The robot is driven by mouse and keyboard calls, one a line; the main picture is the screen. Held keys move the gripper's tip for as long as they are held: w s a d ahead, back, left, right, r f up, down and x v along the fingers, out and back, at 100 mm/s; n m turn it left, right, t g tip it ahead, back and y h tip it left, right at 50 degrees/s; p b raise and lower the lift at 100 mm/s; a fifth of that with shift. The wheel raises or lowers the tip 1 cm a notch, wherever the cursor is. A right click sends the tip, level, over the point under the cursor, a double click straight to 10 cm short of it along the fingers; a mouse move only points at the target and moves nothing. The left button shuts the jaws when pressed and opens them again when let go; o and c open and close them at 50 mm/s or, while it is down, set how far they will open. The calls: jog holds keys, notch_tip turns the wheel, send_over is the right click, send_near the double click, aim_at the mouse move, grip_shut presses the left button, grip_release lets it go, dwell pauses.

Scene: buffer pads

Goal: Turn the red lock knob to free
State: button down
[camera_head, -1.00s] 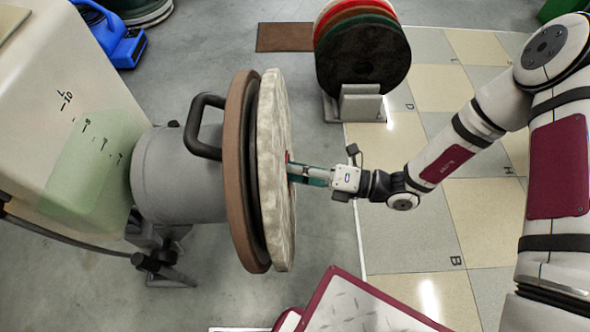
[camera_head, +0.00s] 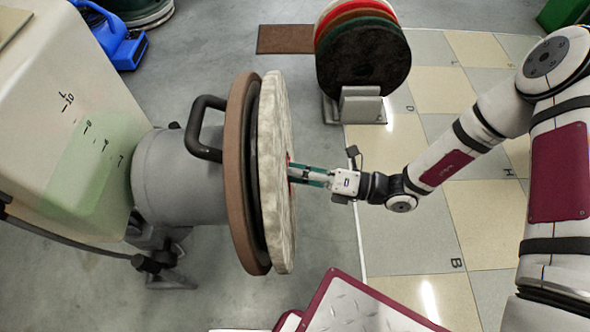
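The red lock knob is at the centre of the pale pad's right face; only a thin sliver of red (camera_head: 289,158) shows at the pad's edge. My gripper (camera_head: 291,175) points left at that centre, with its teal fingertips at or against the knob. The two fingers show apart, one above the other, with a narrow gap. The pad's edge and the fingers hide most of the knob, so I cannot tell whether they grip it or which way the knob is turned.
The pale pad (camera_head: 277,230) and a brown disc (camera_head: 240,200) sit upright on a grey machine drum (camera_head: 180,180) with a black handle. A rack (camera_head: 358,107) of coloured pads stands behind. A maroon-edged plate (camera_head: 365,310) lies in front. Floor right of the pad is open.

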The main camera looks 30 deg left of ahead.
jog(key=n+g, duration=0.1)
jog(key=n, duration=0.4)
jog(key=n+g, duration=0.1)
jog(key=n, duration=0.4)
jog(key=n+g, duration=0.2)
jog(key=n, duration=0.2)
jog(key=shift+w+f+n, duration=0.15)
jog(key=shift+w+n, duration=0.05)
jog(key=shift+n, duration=0.2)
jog(key=shift+h, duration=0.3)
jog(key=c, duration=2)
grip_release()
jog(key=shift+o, duration=0.2)
jog(key=v, duration=1.2)
jog(key=shift+f, duration=0.2)
jog(key=shift+a, duration=0.1)
